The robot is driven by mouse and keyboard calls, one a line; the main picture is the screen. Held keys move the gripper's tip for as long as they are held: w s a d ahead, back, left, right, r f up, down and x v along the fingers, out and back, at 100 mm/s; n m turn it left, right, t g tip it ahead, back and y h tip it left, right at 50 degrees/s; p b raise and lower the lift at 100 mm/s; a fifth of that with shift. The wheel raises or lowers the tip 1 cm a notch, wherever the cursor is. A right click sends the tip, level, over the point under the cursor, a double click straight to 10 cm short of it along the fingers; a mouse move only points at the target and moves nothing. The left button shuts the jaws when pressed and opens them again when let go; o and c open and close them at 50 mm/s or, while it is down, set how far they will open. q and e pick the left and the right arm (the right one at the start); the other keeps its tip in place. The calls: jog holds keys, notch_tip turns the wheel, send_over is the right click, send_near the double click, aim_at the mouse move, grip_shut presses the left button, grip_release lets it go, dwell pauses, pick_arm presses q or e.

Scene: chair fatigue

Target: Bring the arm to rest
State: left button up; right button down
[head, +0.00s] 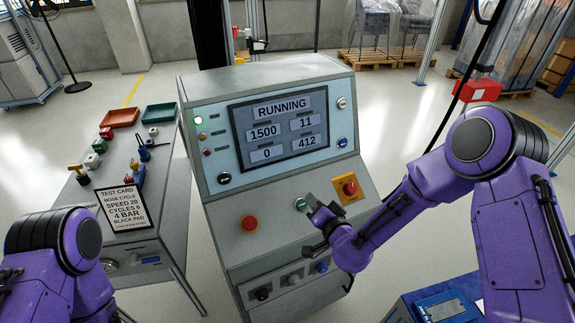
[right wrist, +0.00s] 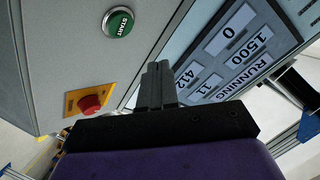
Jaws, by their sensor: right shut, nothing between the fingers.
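My right gripper (head: 314,206) is shut and empty in front of the sloped control panel (head: 277,222). Its closed fingers (right wrist: 154,84) also show in the right wrist view. The green START button (head: 301,204) is close by the fingertips. In the right wrist view the START button (right wrist: 118,22) is clear of the fingers, with a visible gap. The screen (head: 279,128) reads RUNNING, with 1500, 11, 0 and 412. My left arm (head: 62,258) shows at the lower left, but its gripper is out of view.
A side table with a test card (head: 123,208) and red and green trays stands left. A blue case (head: 442,307) is low at right.

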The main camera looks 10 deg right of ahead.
jog(key=s+d+f+g+h+b, duration=0.1)
jog(key=s+d+f+g+h, duration=0.15)
jog(key=s+f, duration=0.5)
jog(key=s+d+f+g+h+b, duration=0.1)
jog(key=s+d+f+g, duration=0.25)
jog(key=s+f, duration=0.35)
jog(key=s+d+f+g+h+b, duration=0.1)
jog(key=s+d+f+g, duration=0.1)
jog(key=s+f, duration=0.2)
jog(key=s+d+f+g+h+b, duration=0.1)
jog(key=s+d+f+g, duration=0.1)
jog(key=s, duration=0.7)
jog(key=s+d+f+g+h+b, duration=0.1)
jog(key=s+d+f+g, duration=0.1)
jog(key=s+f, duration=0.3)
jog(key=shift+s+d+f+n, duration=0.3)
jog(key=shift+s+d, duration=0.05)
jog(key=shift+s, duration=0.9)
